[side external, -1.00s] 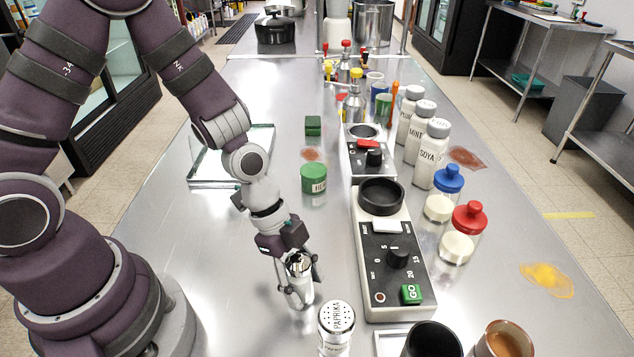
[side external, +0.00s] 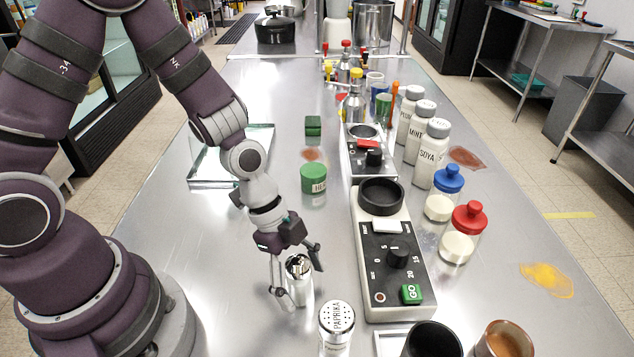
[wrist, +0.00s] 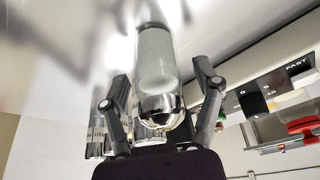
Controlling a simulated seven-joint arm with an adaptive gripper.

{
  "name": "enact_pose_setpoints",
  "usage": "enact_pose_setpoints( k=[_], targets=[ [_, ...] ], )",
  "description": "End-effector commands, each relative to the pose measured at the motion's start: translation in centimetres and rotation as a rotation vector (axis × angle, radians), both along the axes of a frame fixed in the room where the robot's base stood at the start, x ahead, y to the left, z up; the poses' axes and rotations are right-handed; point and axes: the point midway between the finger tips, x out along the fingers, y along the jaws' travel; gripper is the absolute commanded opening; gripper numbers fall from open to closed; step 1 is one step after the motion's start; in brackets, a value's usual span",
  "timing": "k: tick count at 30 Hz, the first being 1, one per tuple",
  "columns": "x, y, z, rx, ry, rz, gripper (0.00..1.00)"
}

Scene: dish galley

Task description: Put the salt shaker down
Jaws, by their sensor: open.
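The salt shaker (side external: 299,283), clear glass with a shiny metal top, stands upright on the steel counter in the side view. My gripper (side external: 298,278) is open around its upper part, with one finger on each side. In the wrist view the shaker (wrist: 158,75) lies between the two spread fingers (wrist: 163,95), with visible gaps on both sides. White contents show through its glass.
A paprika shaker (side external: 337,322) stands just in front and to the right. A control box with a green GO button (side external: 392,262) is close on the right. The counter to the left (side external: 215,260) is clear.

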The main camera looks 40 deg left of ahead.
Motion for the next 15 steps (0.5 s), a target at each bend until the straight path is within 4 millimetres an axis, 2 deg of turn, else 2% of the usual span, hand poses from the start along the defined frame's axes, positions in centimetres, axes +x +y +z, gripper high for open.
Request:
enact_pose_setpoints(
  k=[15],
  targets=[
    [-0.6,3.7,9.1,0.001,-0.006,0.005,0.66]
  ],
)
